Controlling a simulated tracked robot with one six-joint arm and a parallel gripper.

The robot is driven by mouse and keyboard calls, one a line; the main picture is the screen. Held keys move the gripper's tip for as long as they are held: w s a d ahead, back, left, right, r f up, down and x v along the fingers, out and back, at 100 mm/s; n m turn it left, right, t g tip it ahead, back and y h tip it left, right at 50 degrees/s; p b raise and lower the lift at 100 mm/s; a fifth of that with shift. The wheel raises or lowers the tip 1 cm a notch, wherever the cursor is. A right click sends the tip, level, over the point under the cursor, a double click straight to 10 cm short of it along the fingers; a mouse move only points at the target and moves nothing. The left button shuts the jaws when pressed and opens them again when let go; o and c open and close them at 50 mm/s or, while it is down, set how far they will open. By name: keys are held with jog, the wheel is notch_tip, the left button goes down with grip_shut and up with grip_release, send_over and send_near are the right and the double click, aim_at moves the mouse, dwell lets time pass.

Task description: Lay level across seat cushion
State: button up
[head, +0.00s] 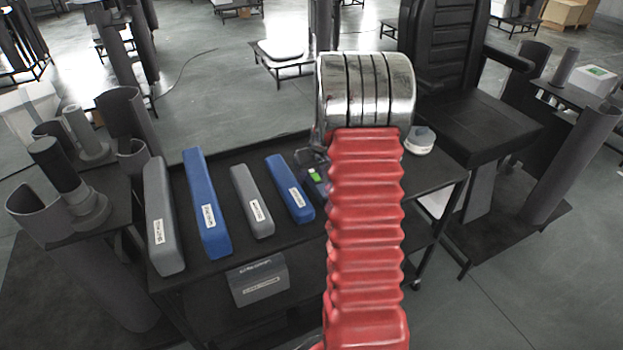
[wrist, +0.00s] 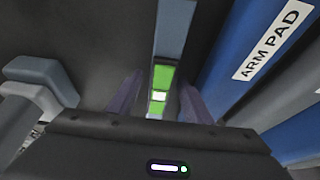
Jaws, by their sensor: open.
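The level is a slim grey-blue bar with a bright green vial; in the wrist view the level (wrist: 174,30) runs lengthwise between the fingers of my gripper (wrist: 160,98). My gripper is open, with a finger on each side of the bar and gaps showing. In the head view my arm hides most of this; the level's green part (head: 315,176) shows just left of the arm, over the cart top. The seat cushion (head: 480,122) is the flat black seat of a chair at the right, with nothing lying on it.
A dark cart (head: 215,262) holds blue and grey labelled pads, including a blue arm pad (head: 207,205) and a smaller blue pad (head: 290,188). A round white object (head: 419,141) sits at the cart's right. Stands with dark tubes (head: 570,165) flank the cart and chair.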

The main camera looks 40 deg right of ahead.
jog(key=shift+c, duration=0.3)
grip_shut()
dwell(0.6)
